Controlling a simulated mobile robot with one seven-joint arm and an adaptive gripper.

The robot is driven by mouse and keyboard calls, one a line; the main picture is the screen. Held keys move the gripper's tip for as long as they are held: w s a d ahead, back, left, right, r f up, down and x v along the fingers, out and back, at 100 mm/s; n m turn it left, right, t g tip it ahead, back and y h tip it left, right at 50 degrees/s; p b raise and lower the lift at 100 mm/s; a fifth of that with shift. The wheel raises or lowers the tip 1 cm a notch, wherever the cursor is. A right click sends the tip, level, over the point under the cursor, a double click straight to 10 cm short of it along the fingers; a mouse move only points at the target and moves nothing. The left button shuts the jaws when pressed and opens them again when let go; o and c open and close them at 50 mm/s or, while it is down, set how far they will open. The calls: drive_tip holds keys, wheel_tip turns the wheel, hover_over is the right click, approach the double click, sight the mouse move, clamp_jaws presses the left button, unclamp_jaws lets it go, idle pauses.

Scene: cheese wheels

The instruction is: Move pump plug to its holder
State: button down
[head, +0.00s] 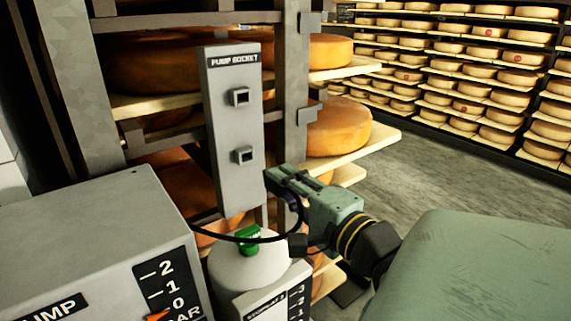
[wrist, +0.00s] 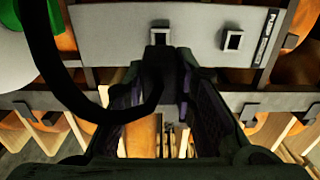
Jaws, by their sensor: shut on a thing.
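My gripper (head: 275,178) is just right of the grey pump socket panel (head: 226,185) in the head view. In the wrist view my gripper (wrist: 158,95) is shut on the dark pump plug (wrist: 162,68), with a black cable (wrist: 52,75) looping off to the left. The panel has two square sockets, the upper one (head: 240,97) and the lower one (head: 245,155). In the wrist view the plug's end appears just under the lower socket (wrist: 160,36); I cannot tell whether they touch. The fingers mostly hide the plug in the head view.
A grey pump box (head: 110,235) with a dial stands at the left. A white vessel with a green cap (head: 249,238) stands below the panel. Shelves with cheese wheels (head: 338,127) are close behind. Open floor (head: 425,165) lies to the right.

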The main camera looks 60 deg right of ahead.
drive_tip(key=shift+p+x, duration=0.45)
drive_tip(key=shift+x, duration=2.5)
drive_tip(key=shift+p, duration=0.95)
drive_tip(key=shift+p+x, duration=0.6)
drive_tip(key=shift+x, duration=0.85)
drive_tip(key=c, duration=1.2)
unclamp_jaws()
drive_tip(key=shift+c, duration=0.2)
drive_tip(key=v, duration=1.2)
